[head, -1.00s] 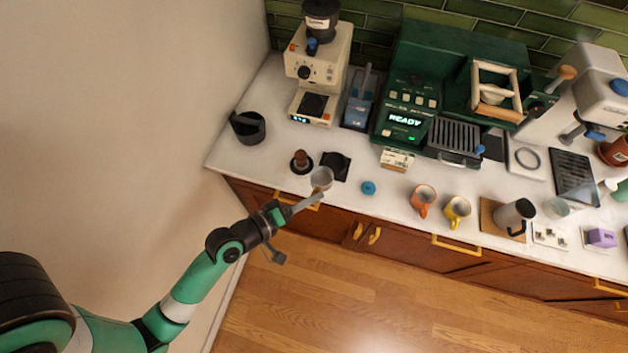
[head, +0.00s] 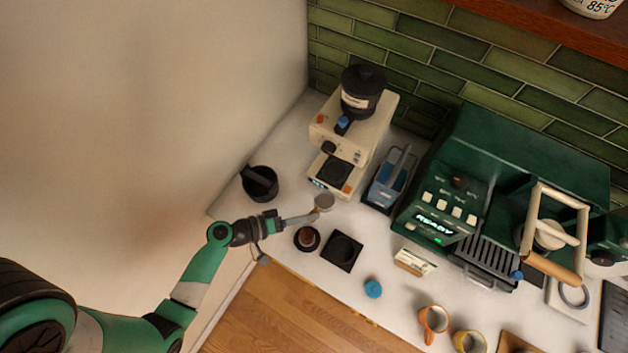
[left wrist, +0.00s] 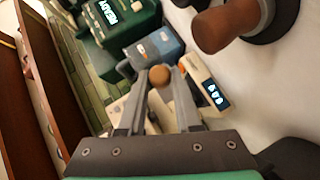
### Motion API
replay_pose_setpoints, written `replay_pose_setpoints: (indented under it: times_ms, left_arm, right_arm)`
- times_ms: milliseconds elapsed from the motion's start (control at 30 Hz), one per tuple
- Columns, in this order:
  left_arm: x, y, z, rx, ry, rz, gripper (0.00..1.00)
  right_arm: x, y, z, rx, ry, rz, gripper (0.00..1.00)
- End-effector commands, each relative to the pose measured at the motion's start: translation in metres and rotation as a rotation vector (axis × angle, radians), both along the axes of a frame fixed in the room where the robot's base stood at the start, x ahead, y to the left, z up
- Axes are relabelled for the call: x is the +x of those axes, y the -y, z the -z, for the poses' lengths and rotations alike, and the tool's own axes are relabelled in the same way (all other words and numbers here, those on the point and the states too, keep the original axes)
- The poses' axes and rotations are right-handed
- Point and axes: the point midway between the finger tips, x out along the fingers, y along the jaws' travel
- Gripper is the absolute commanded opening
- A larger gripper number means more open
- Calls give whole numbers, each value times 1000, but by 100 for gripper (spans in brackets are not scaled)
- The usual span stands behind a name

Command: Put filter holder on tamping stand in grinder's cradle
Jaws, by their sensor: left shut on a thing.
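The filter holder (head: 323,202) shows in the head view as a small grey metal cup at the tip of my left gripper (head: 302,217), which is shut on it above the counter. In the left wrist view my left gripper (left wrist: 160,103) has a round brown knob (left wrist: 158,73) between its fingers, seemingly the handle end. The cream grinder (head: 350,145) with its black hopper stands behind the cup; its dark cradle area (head: 333,172) is just beyond and right of the cup. The black square tamping stand (head: 342,250) lies nearer, with nothing held in it. My right gripper is not in view.
A wooden-handled tamper (head: 307,238) stands just in front of the cup. A black knock bin (head: 260,183) is at left, a blue caddy (head: 390,180) right of the grinder, then the green espresso machine (head: 455,190). A small card box (head: 415,262) and blue ball (head: 373,288) lie nearer.

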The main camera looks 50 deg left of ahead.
Motion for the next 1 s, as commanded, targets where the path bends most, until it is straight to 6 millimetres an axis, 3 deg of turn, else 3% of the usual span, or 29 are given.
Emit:
replay_pose_setpoints:
  times_ms: [133, 467, 1000]
  left_arm:
    - [1, -24, -7, 0, 1, -64, 0]
    - [7, -30, -4, -1, 3, -74, 0]
    - [67, -52, 15, 1, 4, -72, 0]
  right_arm:
    - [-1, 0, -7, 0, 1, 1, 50]
    - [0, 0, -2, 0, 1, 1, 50]
    - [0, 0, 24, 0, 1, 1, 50]
